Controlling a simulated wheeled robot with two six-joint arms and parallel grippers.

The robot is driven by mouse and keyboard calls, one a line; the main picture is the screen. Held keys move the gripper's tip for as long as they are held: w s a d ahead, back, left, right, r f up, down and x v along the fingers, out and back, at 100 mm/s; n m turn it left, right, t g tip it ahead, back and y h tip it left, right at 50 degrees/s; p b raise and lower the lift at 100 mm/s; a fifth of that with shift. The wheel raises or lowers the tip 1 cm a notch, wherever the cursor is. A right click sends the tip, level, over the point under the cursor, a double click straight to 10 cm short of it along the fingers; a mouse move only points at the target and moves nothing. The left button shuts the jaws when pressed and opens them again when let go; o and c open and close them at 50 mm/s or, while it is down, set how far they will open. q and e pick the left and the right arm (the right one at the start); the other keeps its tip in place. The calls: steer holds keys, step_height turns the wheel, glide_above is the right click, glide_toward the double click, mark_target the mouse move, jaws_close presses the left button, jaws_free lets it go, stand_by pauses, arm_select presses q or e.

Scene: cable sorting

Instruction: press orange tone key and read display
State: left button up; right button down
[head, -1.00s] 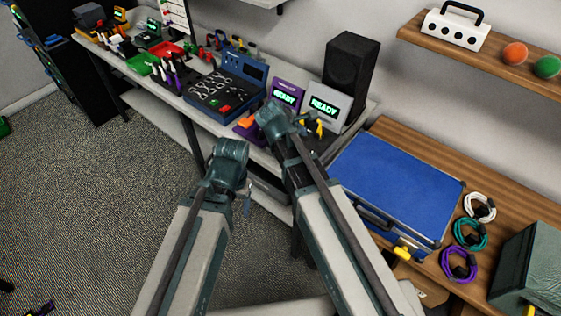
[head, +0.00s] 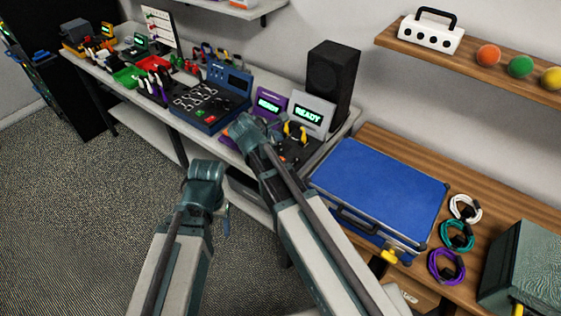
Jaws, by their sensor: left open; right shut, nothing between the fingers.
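The purple device's upright display (head: 268,104) stands on the bench and shows green text that looks like READY. The grey device beside it has a display (head: 309,114) reading READY. My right gripper (head: 246,130) is at the front of the purple device, shut and empty; its wrist hides the fingertips. A sliver of orange, likely the orange tone key (head: 231,129), shows at its left edge. I cannot tell whether the fingers touch it. My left gripper (head: 215,192) is open and empty, lower down in front of the bench, its fingers mostly hidden.
A blue instrument case (head: 207,105) stands left of the purple device. A black speaker (head: 332,80) stands behind the grey device. A closed blue case (head: 380,190) and several coiled cables lie on the wooden table at right. The floor at left is clear.

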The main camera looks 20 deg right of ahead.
step_height(320, 180, down, 8)
steer(key=b, duration=0.7)
steer(key=shift+r, duration=0.1)
stand_by(1.5)
steer(key=shift+f+b, duration=0.35)
steer(key=shift+b, duration=0.1)
steer(key=shift+f+b, duration=0.4)
stand_by(0.5)
steer(key=shift+r, duration=0.2)
steer(key=shift+r+p, duration=0.65)
steer(key=shift+p, duration=0.2)
step_height(320, 180, up, 5)
steer(key=p, duration=0.5)
